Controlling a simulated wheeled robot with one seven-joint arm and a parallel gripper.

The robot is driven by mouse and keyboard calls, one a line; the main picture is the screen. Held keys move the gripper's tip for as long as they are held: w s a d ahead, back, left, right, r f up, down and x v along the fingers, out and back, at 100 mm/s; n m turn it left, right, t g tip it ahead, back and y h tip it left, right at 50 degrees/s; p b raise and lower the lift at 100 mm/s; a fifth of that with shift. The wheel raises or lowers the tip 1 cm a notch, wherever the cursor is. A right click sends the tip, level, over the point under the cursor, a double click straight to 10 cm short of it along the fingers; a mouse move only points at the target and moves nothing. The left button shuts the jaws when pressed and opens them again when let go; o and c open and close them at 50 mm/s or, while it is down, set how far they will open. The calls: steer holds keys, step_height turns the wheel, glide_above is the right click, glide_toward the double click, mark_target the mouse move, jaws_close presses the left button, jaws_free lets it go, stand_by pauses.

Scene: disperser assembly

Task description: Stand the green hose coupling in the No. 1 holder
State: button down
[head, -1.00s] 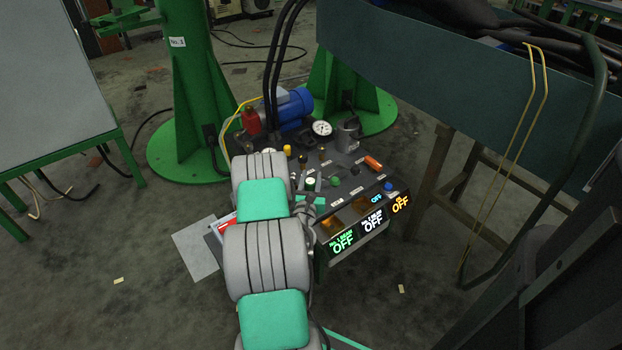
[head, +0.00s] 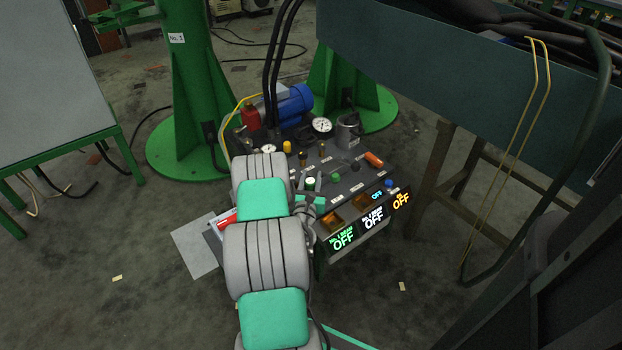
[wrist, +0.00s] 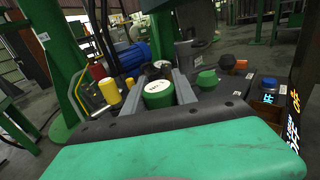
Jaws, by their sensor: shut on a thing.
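The green hose coupling is a short green cylinder with a white top bearing small dark print. In the wrist view the coupling (wrist: 158,94) stands between the two grey fingers of my gripper (wrist: 157,90), which are shut on it. In the head view the coupling (head: 310,184) shows small and roughly upright over the left part of the control console (head: 352,190). My gripper (head: 311,196) is partly hidden by my arm there. I cannot make out the No. 1 holder, nor whether the coupling's underside touches anything.

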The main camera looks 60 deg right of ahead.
steer(key=shift+f+b, duration=0.8)
steer(key=shift+f, duration=0.25)
steer(key=c, duration=1.2)
jaws_free()
steer(key=shift+c, duration=0.2)
steer(key=o, duration=0.3)
steer(key=shift+b+v, duration=0.6)
steer(key=shift+v, duration=3.35)
